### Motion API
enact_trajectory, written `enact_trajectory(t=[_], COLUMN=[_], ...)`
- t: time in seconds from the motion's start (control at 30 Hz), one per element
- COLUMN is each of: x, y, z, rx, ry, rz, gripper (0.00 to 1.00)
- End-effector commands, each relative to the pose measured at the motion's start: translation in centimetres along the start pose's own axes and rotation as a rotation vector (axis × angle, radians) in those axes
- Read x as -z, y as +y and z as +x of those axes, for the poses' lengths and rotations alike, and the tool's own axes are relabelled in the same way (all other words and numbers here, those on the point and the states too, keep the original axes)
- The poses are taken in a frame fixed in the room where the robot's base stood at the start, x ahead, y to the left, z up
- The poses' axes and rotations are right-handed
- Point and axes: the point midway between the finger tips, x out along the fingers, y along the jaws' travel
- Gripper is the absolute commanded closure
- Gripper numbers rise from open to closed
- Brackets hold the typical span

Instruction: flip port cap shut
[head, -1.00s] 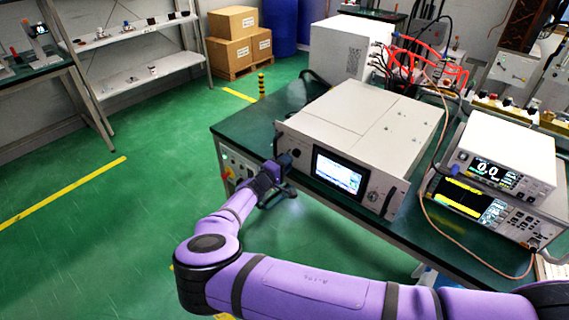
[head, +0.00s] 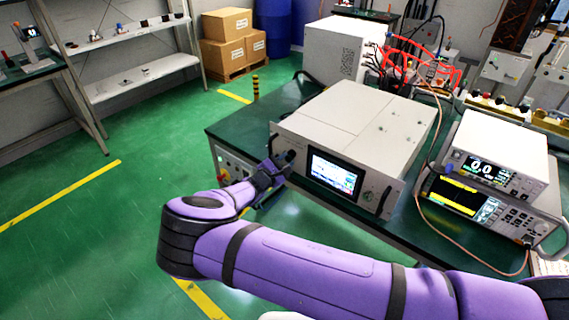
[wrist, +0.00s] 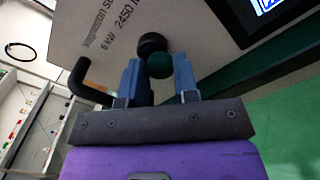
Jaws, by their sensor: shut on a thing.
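The generator (head: 345,125) is a pale box on the bench, with a lit screen on its front panel. In the wrist view its front panel (wrist: 95,25) carries a dark round port (wrist: 152,42). A dark greenish round port cap (wrist: 160,66) stands out just below the port in the picture. My gripper (wrist: 159,70) has its two blue fingers on either side of the cap, shut on it. In the head view my gripper (head: 277,166) is at the left end of the front panel, and the cap is hard to make out there.
A black handle (wrist: 84,82) stands out from the panel beside my left finger in the wrist view. The lit screen (head: 333,173) is right of my gripper. Stacked instruments (head: 490,185) stand at the bench's right. Open green floor lies left of the bench.

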Motion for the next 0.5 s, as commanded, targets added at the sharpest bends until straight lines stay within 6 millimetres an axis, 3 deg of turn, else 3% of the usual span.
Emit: enact_trajectory(t=[0.5], x=[-0.76], y=[0.58], z=[-0.07], rx=[0.000], ry=[0.001], rz=[-0.318], gripper=[0.96])
